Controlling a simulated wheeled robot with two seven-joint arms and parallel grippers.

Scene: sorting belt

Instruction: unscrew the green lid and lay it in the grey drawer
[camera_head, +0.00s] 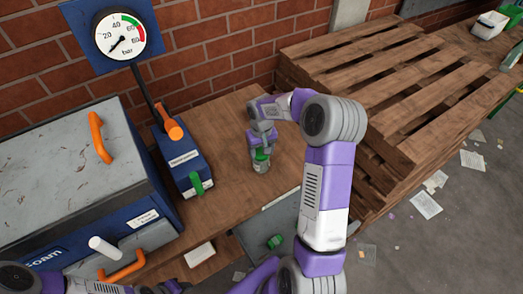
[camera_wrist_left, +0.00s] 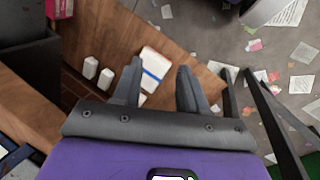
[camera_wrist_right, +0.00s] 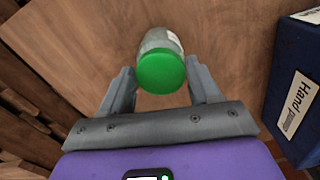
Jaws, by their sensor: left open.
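The jar (camera_wrist_right: 160,40) has a green lid (camera_wrist_right: 162,73) that faces the camera in the right wrist view. In the head view the jar (camera_head: 260,166) stands upright on the wooden bench, its lid partly covered by my gripper. My right gripper (camera_head: 262,143) is over it; in the right wrist view its fingers (camera_wrist_right: 162,78) lie against both sides of the lid. The grey drawer (camera_head: 250,238) is in front of the bench, partly behind my arm, with a small green object (camera_head: 275,242) in it. My left gripper (camera_wrist_left: 160,78) is open and empty.
A blue hand pump (camera_head: 178,160) with orange and green parts stands left of the jar. A large blue case (camera_head: 75,175) and a gauge (camera_head: 118,36) are further left. Wooden pallets (camera_head: 400,85) stand right.

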